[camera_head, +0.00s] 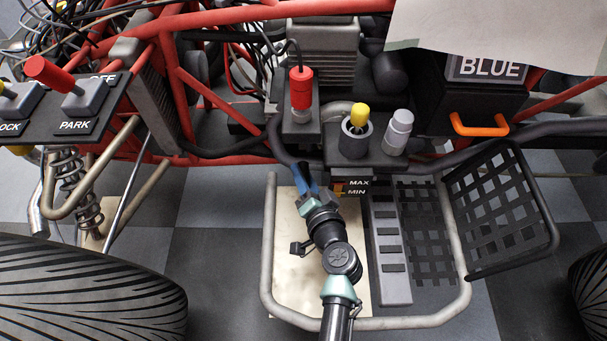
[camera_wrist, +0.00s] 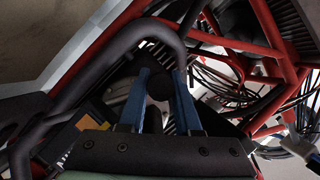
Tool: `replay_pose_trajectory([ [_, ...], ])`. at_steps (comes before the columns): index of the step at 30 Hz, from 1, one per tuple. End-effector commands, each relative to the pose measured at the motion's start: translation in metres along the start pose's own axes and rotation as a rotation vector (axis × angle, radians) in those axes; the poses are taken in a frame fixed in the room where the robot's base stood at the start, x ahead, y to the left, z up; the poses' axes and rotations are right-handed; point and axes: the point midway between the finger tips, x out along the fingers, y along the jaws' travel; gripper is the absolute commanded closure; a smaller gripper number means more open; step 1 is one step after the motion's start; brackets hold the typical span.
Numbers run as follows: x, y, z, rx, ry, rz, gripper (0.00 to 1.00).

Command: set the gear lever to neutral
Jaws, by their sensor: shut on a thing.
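My gripper (camera_head: 304,178) reaches up from the bottom middle in the head view, its blue fingers beside the dark bent tube under the red-knobbed unit. In the wrist view my gripper (camera_wrist: 163,80) has its two blue fingers on either side of a dark round knob (camera_wrist: 159,86), which appears to be the gear lever's. The fingers are shut on it. The lever's shaft and its position marks are hidden, so I cannot tell which gear it stands in. In the head view the fingers and the tube hide most of the lever.
A red knob (camera_head: 301,85), a yellow knob (camera_head: 359,115) and a grey knob (camera_head: 400,125) stand just behind my gripper. A MAX/MIN marked part (camera_head: 357,188) is close on the right. Red frame tubes (camera_head: 205,95) lie left. A PARK lever (camera_head: 50,74) is far left.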

Motion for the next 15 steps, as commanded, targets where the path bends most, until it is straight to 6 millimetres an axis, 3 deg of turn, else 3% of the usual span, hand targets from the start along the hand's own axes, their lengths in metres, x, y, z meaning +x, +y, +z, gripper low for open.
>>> replay_pose_trajectory([
  [10, 0.000, 0.001, 0.002, -0.003, -0.001, 0.002, 1.00],
  [15, 0.008, 0.015, 0.022, -0.093, -0.004, 0.039, 1.00],
])
